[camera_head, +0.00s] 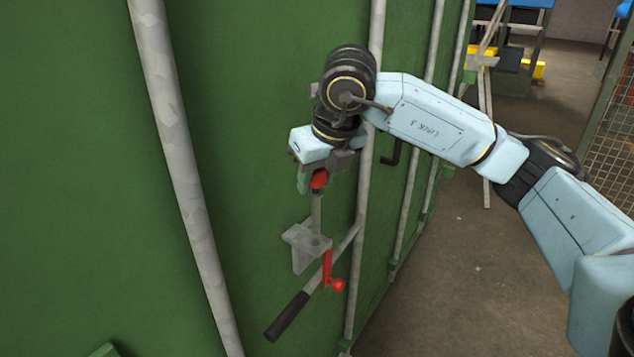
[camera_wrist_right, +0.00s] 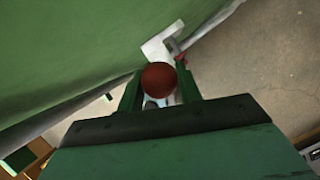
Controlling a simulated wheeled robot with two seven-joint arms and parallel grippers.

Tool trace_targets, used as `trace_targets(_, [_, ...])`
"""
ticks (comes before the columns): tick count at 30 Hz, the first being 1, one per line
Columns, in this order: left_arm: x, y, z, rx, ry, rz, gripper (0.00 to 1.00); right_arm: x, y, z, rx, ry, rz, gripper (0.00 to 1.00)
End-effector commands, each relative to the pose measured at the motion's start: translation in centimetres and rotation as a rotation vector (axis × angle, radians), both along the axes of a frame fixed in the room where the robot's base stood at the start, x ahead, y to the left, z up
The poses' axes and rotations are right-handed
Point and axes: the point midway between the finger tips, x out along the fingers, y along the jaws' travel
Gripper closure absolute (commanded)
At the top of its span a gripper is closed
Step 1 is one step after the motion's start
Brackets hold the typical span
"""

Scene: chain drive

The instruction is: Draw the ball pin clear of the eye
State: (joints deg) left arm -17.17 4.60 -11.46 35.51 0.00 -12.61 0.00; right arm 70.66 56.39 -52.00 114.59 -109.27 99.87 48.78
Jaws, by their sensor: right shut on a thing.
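My right gripper (camera_head: 316,182) points down with its fingers shut on the red ball of the ball pin (camera_head: 319,179). In the right wrist view the ball (camera_wrist_right: 158,77) sits between the green fingers. The pin's grey shank (camera_head: 316,212) hangs upright below the ball. Its lower end meets the grey bracket (camera_head: 299,236) on the green wall, where the eye seems to be; I cannot tell how deep the shank sits. The bracket also shows beyond the ball in the right wrist view (camera_wrist_right: 160,44). My left gripper is not in view.
Just below the bracket are a red catch (camera_head: 327,268) with a red knob and a lever with a black grip (camera_head: 287,316). Grey vertical bars (camera_head: 186,170) run along the green wall (camera_head: 90,150). Open floor (camera_head: 480,270) lies to the right.

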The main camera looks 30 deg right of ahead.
Motion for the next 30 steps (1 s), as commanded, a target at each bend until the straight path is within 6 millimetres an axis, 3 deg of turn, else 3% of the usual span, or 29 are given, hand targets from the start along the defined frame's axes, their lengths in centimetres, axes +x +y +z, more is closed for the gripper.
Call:
trace_targets(19, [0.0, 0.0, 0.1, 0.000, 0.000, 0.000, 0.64, 0.0, 0.0, 3.4, 0.002, -0.003, 0.001, 0.93])
trace_targets(30, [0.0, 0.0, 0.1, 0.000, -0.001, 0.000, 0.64, 0.0, 0.0, 3.9, 0.000, -0.001, 0.000, 0.93])
